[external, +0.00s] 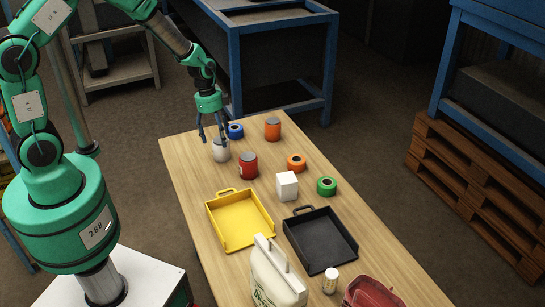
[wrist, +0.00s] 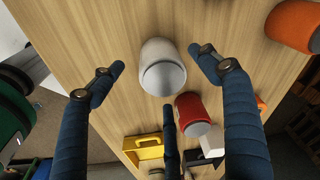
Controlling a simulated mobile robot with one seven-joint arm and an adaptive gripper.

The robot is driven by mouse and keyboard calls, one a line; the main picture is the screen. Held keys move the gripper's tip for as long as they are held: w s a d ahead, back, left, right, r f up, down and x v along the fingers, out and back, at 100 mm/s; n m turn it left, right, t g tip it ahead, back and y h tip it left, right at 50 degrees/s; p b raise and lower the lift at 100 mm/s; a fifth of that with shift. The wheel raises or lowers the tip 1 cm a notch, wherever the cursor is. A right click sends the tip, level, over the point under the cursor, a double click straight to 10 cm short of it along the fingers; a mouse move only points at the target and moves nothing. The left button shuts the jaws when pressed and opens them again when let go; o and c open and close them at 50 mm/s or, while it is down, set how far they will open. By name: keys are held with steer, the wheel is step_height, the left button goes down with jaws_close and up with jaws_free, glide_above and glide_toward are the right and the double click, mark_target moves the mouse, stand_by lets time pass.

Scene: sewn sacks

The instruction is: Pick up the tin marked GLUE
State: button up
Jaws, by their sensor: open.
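A white tin (external: 221,151) stands near the far left edge of the wooden table; it also shows in the wrist view (wrist: 162,65). A red tin (external: 248,166) stands just to its right and nearer the camera, and shows in the wrist view (wrist: 195,113). An orange tin (external: 273,129) stands farther back, and shows at the upper right of the wrist view (wrist: 293,24). I cannot read GLUE on any tin. My gripper (external: 214,135) is open and empty, pointing down over the white tin. In the wrist view, its fingers (wrist: 157,62) are spread around the white tin with visible gaps.
A yellow tray (external: 226,243), a black tray (external: 309,265) and a white jug (external: 272,285) are nearer the camera.

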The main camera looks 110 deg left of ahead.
mark_target(221, 147)
steer(key=shift+f, duration=0.2)
steer(key=shift+w+f+b, duration=0.25)
steer(key=shift+f+b, duration=0.1)
steer(key=shift+f, duration=0.9)
steer(key=shift+w+f+b, duration=0.25)
steer(key=shift+f+b, duration=0.1)
steer(key=shift+f, duration=0.85)
steer(key=c, duration=1.6)
